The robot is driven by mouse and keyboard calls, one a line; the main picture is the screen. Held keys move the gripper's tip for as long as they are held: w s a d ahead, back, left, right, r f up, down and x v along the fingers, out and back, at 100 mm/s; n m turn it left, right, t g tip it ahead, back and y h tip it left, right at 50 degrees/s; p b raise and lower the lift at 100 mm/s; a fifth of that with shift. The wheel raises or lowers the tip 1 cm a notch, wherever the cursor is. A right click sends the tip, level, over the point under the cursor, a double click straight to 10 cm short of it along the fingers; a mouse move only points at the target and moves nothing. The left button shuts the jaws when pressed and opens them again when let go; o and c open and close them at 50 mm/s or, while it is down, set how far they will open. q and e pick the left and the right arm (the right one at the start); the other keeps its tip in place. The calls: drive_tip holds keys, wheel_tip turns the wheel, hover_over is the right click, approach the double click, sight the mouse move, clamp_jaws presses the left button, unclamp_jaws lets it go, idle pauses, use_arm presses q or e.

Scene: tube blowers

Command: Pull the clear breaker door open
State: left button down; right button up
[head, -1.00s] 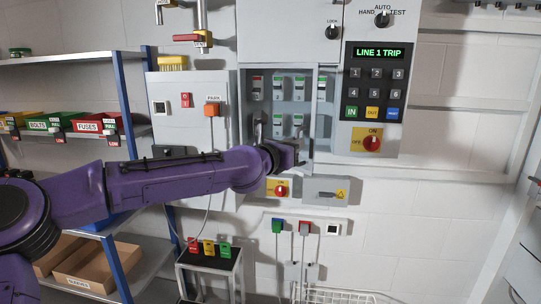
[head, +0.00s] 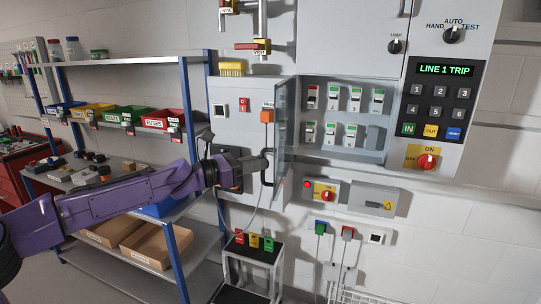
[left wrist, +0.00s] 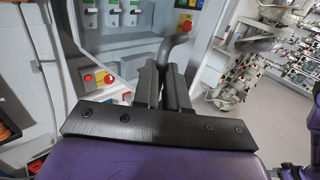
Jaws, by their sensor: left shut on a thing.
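The clear breaker door (head: 282,128) stands swung out at the left side of the breaker compartment (head: 345,152), seen nearly edge-on in the head view. My left gripper (head: 263,163) is at the door's dark handle (head: 265,180) and shut on it. In the left wrist view, the gripper's fingers (left wrist: 165,82) close around the dark bent handle (left wrist: 177,42). Two rows of breakers (head: 333,98) show uncovered in the compartment. My right gripper is in neither view.
A keypad panel reading LINE 1 TRIP (head: 445,69) is right of the compartment. A grey box with an orange plug (head: 266,116) is just left of the door. A shelf with bins (head: 117,119) stands further left.

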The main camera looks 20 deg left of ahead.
use_arm(q)
drive_tip(key=shift+w+a+r+p, duration=0.1)
drive_tip(key=shift+a+p, duration=0.05)
drive_tip(key=shift+a, duration=0.4)
drive_tip(key=shift+w+a+r+p, duration=0.1)
drive_tip(key=shift+a+p, duration=0.05)
drive_tip(key=shift+a, duration=0.4)
drive_tip(key=c, duration=1.6)
unclamp_jaws()
drive_tip(key=shift+r, duration=0.1)
drive_tip(key=o, duration=0.4)
drive_tip(key=shift+w+d, duration=0.15)
drive_tip(key=shift+w, duration=0.1)
drive_tip(key=shift+o, duration=0.2)
drive_tip(key=f+v, duration=0.1)
drive_tip(key=v, duration=0.8)
drive_tip(key=shift+s+a+p, duration=0.15)
drive_tip(key=shift+a+p, duration=0.15)
drive_tip(key=shift+a, duration=0.05)
drive_tip(key=shift+r, duration=0.1)
